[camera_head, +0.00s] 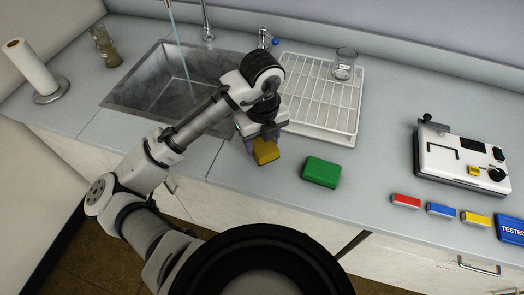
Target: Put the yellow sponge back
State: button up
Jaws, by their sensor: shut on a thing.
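The yellow sponge (265,152) is a small block near the counter's front, left of the green sponge and in front of the drying rack. My gripper (262,138) is over it, pointing down, and shut on it. The gripper's far side and part of the sponge's top are hidden by my wrist. I cannot tell whether the sponge touches the counter or is held just above it. A green sponge (322,172) lies flat on the counter just to the right.
A sink (130,93) with running water is at the left. A white wire rack (330,115) holds a glass beaker (344,65). At the right stand a white instrument (460,160), red (406,201), blue (440,210) and yellow (475,219) blocks, and a blue "TESTED" box (510,230).

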aim_at(262, 152)
jog(key=shift+f, duration=2.35)
jog(key=shift+f, duration=0.15)
jog(key=o, duration=1.1)
notch_tip(262, 152, up, 12)
jog(key=shift+r, duration=0.15)
